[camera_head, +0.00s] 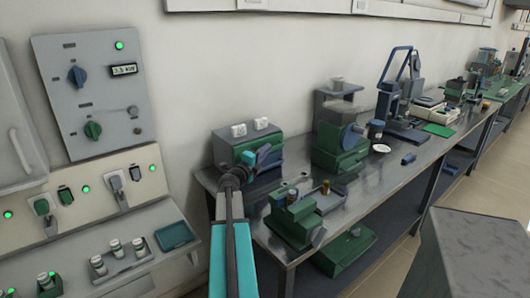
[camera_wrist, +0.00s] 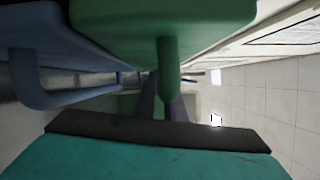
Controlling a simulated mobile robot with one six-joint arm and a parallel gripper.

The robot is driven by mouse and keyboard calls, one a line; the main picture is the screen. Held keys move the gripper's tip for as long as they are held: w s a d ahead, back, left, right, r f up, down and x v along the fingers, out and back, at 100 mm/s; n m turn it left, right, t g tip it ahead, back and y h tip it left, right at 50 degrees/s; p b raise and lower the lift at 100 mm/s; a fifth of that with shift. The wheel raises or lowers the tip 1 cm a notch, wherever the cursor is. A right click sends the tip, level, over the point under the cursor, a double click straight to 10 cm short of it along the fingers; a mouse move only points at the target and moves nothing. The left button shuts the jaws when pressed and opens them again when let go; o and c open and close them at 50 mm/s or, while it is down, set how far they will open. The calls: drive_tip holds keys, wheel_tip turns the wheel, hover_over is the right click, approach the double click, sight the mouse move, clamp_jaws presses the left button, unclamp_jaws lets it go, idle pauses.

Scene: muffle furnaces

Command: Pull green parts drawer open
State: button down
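A small cabinet (camera_head: 257,136) with a green upper front and blue lower down stands at the near left end of the metal bench. In the wrist view a green drawer front (camera_wrist: 120,22) fills the top, with a green bar handle (camera_wrist: 168,75) standing out from it. My gripper (camera_head: 262,156) is right in front of the cabinet. Its dark fingers show in the wrist view (camera_wrist: 160,103) close to the green handle. Whether they touch or close on the handle I cannot tell. My arm hides part of the cabinet front.
A blue part with a curved blue handle (camera_wrist: 50,95) is just left of the green one in the wrist view. A green machine (camera_head: 340,140) and a smaller green vice-like device (camera_head: 292,215) stand farther right on the bench (camera_head: 400,175). A control panel (camera_head: 95,90) is on the left.

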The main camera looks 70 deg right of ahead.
drive_tip(key=s+a, duration=0.4)
drive_tip(key=s, duration=0.2)
drive_tip(key=shift+s, duration=0.25)
idle(0.4)
drive_tip(key=shift+a, duration=0.1)
drive_tip(key=c, duration=1.8)
unclamp_jaws()
drive_tip(key=p+v, duration=0.2)
drive_tip(key=v, duration=0.4)
